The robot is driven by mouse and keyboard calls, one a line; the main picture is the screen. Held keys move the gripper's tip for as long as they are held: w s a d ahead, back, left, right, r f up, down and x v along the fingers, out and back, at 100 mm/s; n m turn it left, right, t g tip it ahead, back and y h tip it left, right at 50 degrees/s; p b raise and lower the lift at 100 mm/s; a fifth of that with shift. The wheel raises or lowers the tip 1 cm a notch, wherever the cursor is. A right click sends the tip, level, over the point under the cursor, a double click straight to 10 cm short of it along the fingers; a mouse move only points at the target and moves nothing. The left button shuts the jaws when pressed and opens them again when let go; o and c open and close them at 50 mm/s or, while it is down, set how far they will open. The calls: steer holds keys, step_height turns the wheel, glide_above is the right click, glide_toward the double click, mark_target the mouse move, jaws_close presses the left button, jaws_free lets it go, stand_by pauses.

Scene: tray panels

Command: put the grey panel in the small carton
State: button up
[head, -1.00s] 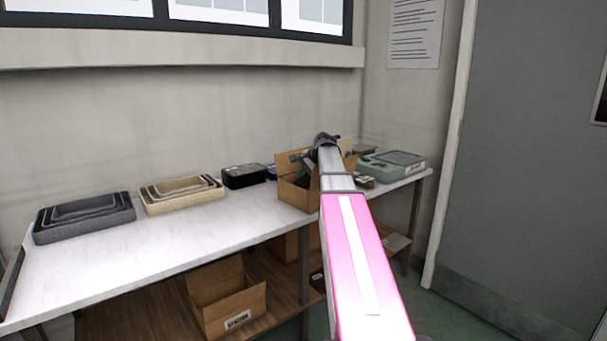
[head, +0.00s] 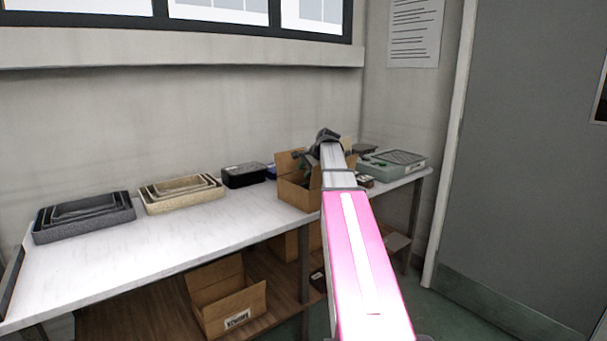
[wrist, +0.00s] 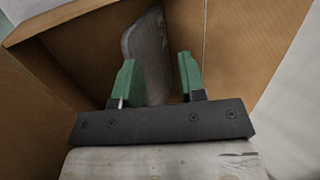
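A small brown carton (head: 292,194) stands open on the white table, toward its right end; its walls also fill much of the wrist view (wrist: 235,45). The grey panel (wrist: 149,50) is inside the carton in the wrist view, tilted up near a wall. My gripper (wrist: 158,62) is over the carton with its two green fingers spread apart. The panel lies partly behind the left finger, with a gap to the right finger. In the head view my gripper (head: 313,156) is at the carton's opening, and the panel cannot be made out there.
Dark grey nested trays (head: 85,217), beige trays (head: 181,193) and a black box (head: 244,175) line the table's back left. A grey-green case (head: 392,164) stands right of the carton. Another open carton (head: 228,300) sits on the lower shelf. The table's front left is clear.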

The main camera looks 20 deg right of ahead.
steer(key=v, duration=0.9)
steer(key=shift+s, duration=0.1)
stand_by(0.6)
